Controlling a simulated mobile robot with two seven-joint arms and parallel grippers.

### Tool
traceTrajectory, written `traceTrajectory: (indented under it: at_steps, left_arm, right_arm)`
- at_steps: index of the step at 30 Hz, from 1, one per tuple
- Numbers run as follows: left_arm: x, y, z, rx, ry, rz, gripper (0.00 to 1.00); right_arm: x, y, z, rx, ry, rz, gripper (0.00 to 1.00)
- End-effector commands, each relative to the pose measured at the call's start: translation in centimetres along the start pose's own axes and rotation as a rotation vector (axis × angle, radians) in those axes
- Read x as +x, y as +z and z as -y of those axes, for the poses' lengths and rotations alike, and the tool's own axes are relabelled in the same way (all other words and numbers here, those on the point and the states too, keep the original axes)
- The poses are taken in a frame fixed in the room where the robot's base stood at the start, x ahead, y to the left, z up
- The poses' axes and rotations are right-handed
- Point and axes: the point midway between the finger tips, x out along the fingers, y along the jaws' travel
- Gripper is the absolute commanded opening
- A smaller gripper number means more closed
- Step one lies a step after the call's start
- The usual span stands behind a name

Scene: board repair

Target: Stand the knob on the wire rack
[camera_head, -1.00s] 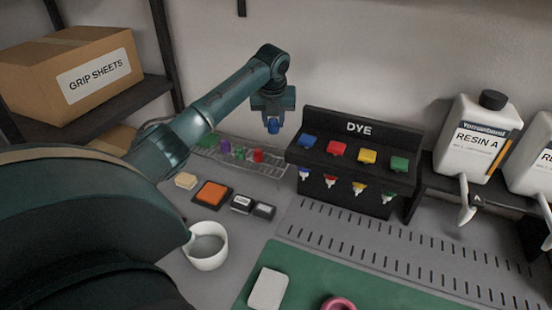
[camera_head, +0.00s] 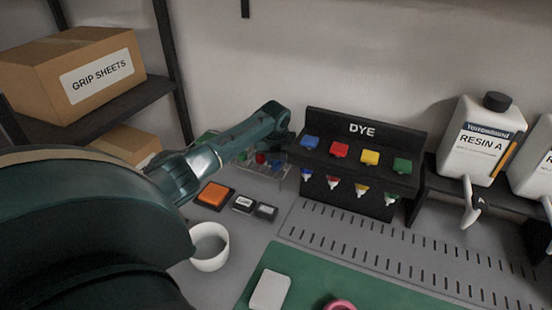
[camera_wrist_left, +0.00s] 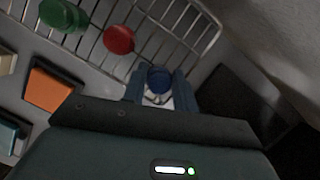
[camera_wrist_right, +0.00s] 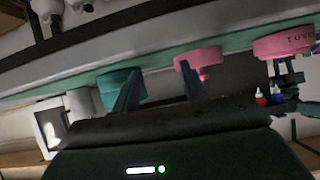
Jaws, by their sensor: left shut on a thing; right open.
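My left gripper (camera_wrist_left: 158,95) is shut on a blue knob (camera_wrist_left: 158,79), seen from its top end. The wire rack (camera_wrist_left: 178,40) lies right beside and beneath it in the left wrist view. The gripper is at the rack's edge; I cannot tell whether the knob touches the wires. A red knob (camera_wrist_left: 119,39) and a green knob (camera_wrist_left: 62,15) stand on the rack. In the head view my left forearm hides much of the rack (camera_head: 268,172). My right gripper (camera_wrist_right: 160,88) is open, with nothing between its fingers.
The black DYE stand (camera_head: 355,160) is close to the rack's right. An orange pad (camera_head: 215,195), two small stamps and a white cup (camera_head: 209,246) sit in front. A green mat (camera_head: 320,280) with a pale block and pink ring lies nearer.

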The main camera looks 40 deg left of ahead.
Motion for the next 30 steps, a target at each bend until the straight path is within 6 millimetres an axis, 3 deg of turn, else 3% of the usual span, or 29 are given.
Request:
traceTrajectory:
  at_steps: [5, 6, 14, 23, 30]
  left_arm:
    - [0.2, -0.1, 0.0, 0.0, 0.0, -0.001, 0.07]
    - [0.2, -0.1, 0.0, 0.0, 0.0, -0.001, 0.3]
    - [0.2, -0.1, 0.0, 0.0, 0.0, -0.001, 0.5]
    - [-0.3, 0.1, 0.0, 0.0, -0.001, 0.001, 0.5]
    - [-4.5, 0.2, 0.0, 0.002, -0.002, 0.005, 0.5]
  right_arm:
    - [0.0, 0.0, 0.0, 0.0, -0.001, -0.001, 0.43]
    - [0.0, 0.0, 0.0, 0.0, -0.001, -0.002, 0.43]
    - [0.0, -0.1, 0.0, 0.0, -0.001, -0.003, 0.43]
    - [-0.1, -0.2, 0.0, 0.0, 0.0, -0.003, 0.43]
    - [-0.3, -0.4, -0.1, 0.0, 0.004, 0.001, 0.43]
